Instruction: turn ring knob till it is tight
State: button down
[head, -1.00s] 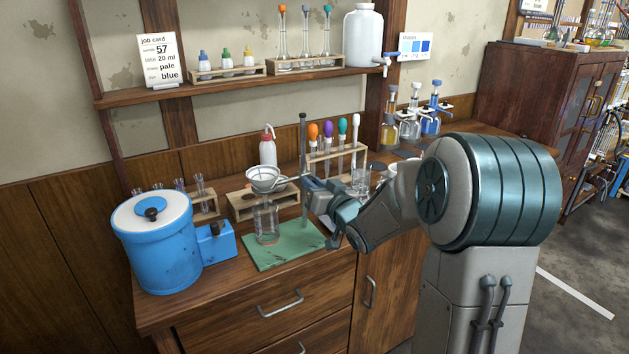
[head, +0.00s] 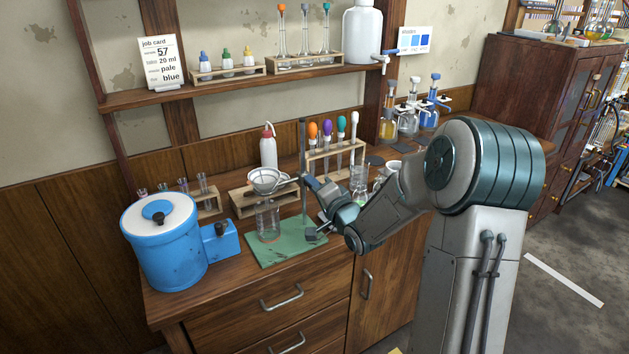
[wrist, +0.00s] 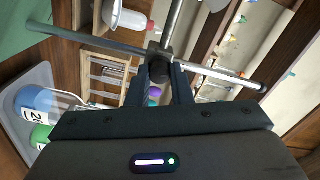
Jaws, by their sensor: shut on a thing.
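The upright stand rod (head: 303,145) rises from a green base (head: 285,247). A ring on a side arm holds a white funnel (head: 265,177) above a clear glass vessel (head: 267,222). In the wrist view the metal rod (wrist: 222,75) crosses the picture, and a dark ring knob (wrist: 158,70) sits at the clamp. My gripper (wrist: 163,80) is shut on the knob, its two fingers close on either side. In the head view my gripper (head: 312,187) is beside the rod, partly hidden by my wrist. The knob cannot be made out there.
A blue drum (head: 165,250) with a blue box stands at the left of the bench. A wash bottle (head: 268,148) and a rack (head: 335,150) of colour-topped tubes stand behind the stand.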

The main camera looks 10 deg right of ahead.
jog(key=shift+m+p, duration=1.2)
jog(key=shift+m, duration=0.9)
jog(key=c, duration=1.3)
grip_release()
jog(key=b+v, duration=0.1)
jog(key=v, duration=1.2)
jog(key=shift+s, duration=0.35)
jog(key=shift+d, duration=0.15)
